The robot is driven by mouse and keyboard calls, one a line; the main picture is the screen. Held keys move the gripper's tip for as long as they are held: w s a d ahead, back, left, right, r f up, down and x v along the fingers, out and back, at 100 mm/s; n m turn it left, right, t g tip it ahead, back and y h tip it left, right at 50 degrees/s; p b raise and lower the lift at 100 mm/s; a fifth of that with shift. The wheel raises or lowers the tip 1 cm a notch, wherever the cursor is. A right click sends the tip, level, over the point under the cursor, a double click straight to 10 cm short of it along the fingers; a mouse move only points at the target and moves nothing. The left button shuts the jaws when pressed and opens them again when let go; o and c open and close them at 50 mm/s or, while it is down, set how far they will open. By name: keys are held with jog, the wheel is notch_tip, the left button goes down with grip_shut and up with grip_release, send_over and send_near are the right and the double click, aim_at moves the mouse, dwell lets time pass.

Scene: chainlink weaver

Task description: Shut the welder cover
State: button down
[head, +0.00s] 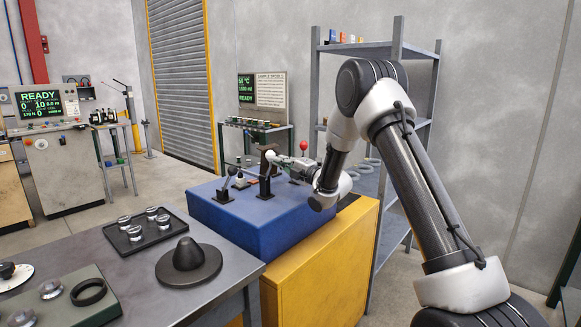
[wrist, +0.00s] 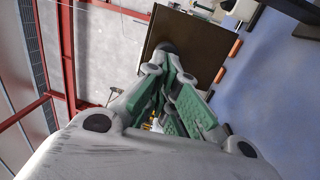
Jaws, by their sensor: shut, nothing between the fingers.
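A flat dark brown plate (wrist: 192,38), which looks like the welder cover, stands in front of my gripper in the wrist view, beside the blue machine top (wrist: 270,75). In the head view the dark upright piece (head: 267,160) on the blue welder body (head: 240,215) seems to be the same part, mostly edge-on. My gripper (head: 283,160) reaches leftward over the blue body at that piece. In the wrist view its fingers (wrist: 168,52) are shut and empty, with the tips against or very near the plate. I cannot tell whether they touch.
Black clamps (head: 225,190) stand on the blue top left of my gripper. A red-knobbed lever (head: 304,146) stands behind it. The grey bench (head: 130,285) at front left holds a tray (head: 128,245) and a dark cone (head: 188,260). A metal shelf (head: 398,50) stands behind my arm.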

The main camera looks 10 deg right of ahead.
jog(key=shift+w+a+r, duration=0.1)
jog(key=shift+w+a, duration=0.2)
jog(key=shift+w, duration=0.05)
jog(key=shift+r, duration=0.1)
